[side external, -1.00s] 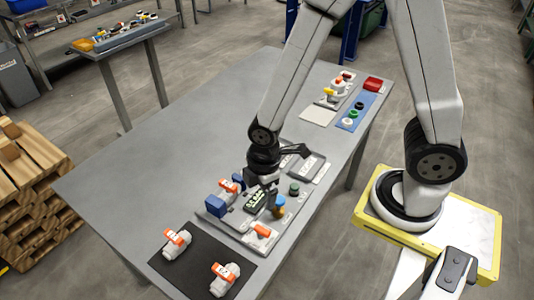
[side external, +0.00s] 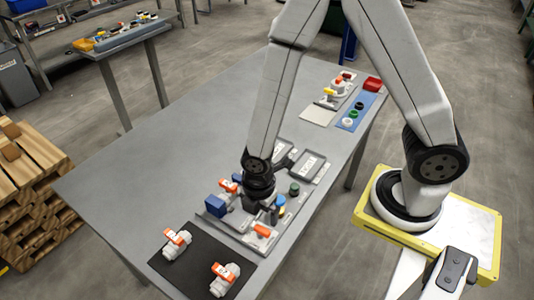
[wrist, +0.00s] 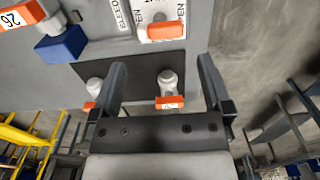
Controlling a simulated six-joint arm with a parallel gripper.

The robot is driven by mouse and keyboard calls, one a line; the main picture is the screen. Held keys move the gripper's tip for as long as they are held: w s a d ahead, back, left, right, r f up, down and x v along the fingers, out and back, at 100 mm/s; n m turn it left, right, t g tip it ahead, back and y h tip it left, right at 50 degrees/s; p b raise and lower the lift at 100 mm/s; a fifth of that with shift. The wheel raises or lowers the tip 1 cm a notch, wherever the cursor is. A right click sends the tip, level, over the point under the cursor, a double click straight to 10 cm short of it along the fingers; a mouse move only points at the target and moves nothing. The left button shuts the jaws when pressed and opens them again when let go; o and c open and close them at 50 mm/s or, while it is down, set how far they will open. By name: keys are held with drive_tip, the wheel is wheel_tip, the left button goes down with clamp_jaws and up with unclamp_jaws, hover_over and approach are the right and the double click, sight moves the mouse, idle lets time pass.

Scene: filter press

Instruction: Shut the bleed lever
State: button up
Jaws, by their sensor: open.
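The bleed lever is an orange handle (wrist: 165,31) on a white fitting beside a BLEED label (wrist: 122,14) in the wrist view. OPEN lettering shows at its side. In the side view the same orange handle (side external: 263,231) lies at the near end of the grey panel. My gripper (wrist: 162,64) is open and empty, with its fingers apart below the handle in the picture. In the side view my gripper (side external: 264,208) is low over the panel, just behind the handle. I cannot tell whether it touches anything. My gripper hides part of the panel's middle.
A blue block (side external: 215,206) and another orange-handled valve (side external: 229,186) stand left of my gripper. A blue-topped knob (side external: 281,201) and a green knob (side external: 294,189) are close at right. A black mat (side external: 203,262) holds two orange-tagged valves. The table's left side is clear.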

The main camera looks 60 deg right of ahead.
sight(260, 228)
drive_tip(key=shift+f, duration=3.2)
drive_tip(key=c, duration=1)
drive_tip(key=shift+c, duration=0.2)
